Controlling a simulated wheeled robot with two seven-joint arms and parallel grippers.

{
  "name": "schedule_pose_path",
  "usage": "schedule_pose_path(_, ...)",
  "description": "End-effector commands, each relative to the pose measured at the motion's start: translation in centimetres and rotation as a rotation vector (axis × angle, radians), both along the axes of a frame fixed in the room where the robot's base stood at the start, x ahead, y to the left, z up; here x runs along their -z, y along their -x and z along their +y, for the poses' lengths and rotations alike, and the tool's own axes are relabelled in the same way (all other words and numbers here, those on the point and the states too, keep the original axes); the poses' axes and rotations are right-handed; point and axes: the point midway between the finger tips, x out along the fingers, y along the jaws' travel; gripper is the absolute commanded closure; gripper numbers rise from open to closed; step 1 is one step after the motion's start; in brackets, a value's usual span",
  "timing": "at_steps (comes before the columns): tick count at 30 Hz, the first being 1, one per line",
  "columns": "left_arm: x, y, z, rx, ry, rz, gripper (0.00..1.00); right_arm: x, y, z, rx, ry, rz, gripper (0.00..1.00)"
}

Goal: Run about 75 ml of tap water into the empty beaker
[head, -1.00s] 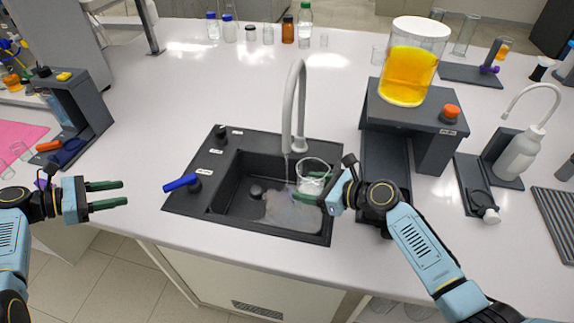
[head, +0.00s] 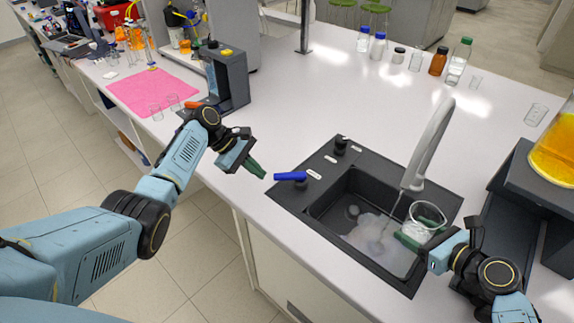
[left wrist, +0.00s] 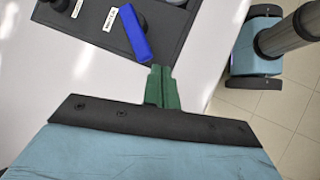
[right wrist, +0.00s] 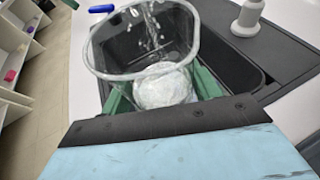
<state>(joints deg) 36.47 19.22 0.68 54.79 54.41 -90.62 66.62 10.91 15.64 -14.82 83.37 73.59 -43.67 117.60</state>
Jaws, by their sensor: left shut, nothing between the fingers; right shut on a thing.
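The clear glass beaker (head: 430,218) is held by my right gripper (head: 408,240) over the right side of the sink, near the spout. The right wrist view shows the beaker (right wrist: 112,70) between the green fingers, with whitish water-like shine inside; its level is unclear. A thin stream falls from the grey tap (head: 428,145). In the head view it passes by the beaker's left side; whether any enters is unclear. My left gripper (head: 262,174) is shut and empty, its tips just left of the blue tap lever (head: 290,176), apparently apart. The lever (left wrist: 135,33) is also in the left wrist view.
The black sink (head: 330,215) has shallow water and a drain. A dark stand with a yellow-filled vessel (head: 555,150) is at right. Bottles (head: 438,62) line the back. A dark device (head: 230,80) and pink mat (head: 150,92) are at left. The middle counter is clear.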

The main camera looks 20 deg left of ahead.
Motion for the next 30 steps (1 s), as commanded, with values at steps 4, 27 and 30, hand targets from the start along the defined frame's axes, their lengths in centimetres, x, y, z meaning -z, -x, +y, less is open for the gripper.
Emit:
schedule_pose_path(4, -1.1, -1.8, -2.1, 0.268, -0.305, -0.127, 1.0, -0.1, 0.0, 0.0, 0.0, 0.0, -0.001, 0.62)
schedule_pose_path(27, -5.1, -7.2, -4.4, 0.77, -0.964, -0.354, 1.0, -0.1, 0.0, 0.0, 0.0, -0.001, -0.001, 0.62)
schedule_pose_path(30, -3.6, -7.7, -4.2, 0.769, -0.964, -0.353, 1.0, -0.1, 0.0, 0.0, 0.0, -0.001, -0.001, 0.62)
